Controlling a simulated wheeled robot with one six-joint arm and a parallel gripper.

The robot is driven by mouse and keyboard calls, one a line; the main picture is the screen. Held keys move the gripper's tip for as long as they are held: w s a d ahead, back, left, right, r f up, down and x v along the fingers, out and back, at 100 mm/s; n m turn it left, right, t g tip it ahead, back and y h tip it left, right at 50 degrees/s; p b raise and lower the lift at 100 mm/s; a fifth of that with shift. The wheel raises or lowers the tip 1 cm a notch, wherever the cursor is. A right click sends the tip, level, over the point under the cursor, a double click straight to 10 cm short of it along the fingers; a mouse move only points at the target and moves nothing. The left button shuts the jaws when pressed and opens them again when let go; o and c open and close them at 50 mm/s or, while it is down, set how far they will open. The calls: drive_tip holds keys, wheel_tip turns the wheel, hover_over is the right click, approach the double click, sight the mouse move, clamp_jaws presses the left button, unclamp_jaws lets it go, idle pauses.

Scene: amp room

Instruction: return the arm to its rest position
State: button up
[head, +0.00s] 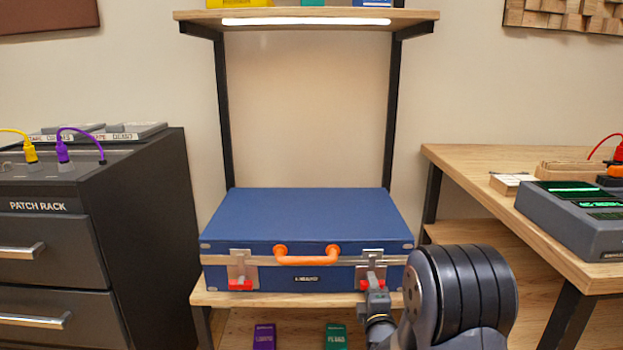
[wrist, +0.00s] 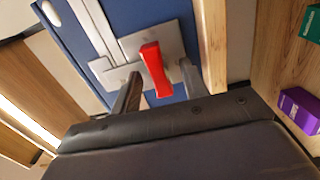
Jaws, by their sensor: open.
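My gripper (head: 374,292) is at the right latch of the blue case, with my arm's dark rounded link at the lower right of the head view. In the wrist view my gripper (wrist: 160,74) has its two fingers apart, one on each side of the red latch tab (wrist: 154,68). Whether either finger touches the tab or its metal plate I cannot tell. The blue case (head: 310,215) is closed and lies flat on a wooden shelf. Its left latch (head: 240,270) also has a red tab, and an orange handle (head: 307,260) sits between the latches.
A dark patch rack (head: 150,200) stands at left with cables on top. A wooden desk (head: 470,165) with a grey device (head: 570,215) is at right. A lit shelf (head: 300,14) is above the case. Purple (head: 263,337) and green (head: 336,337) boxes sit below it.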

drive_tip(key=shift+s, duration=0.1)
drive_tip(key=s+p, duration=0.2)
drive_tip(key=s, duration=0.9)
drive_tip(key=w+m+b, duration=0.2)
drive_tip(key=w+m, duration=0.5)
drive_tip(key=w, duration=0.4)
drive_tip(key=shift+r+m, duration=0.2)
drive_tip(key=shift+m, duration=0.1)
idle(0.3)
drive_tip(key=shift+d, duration=0.15)
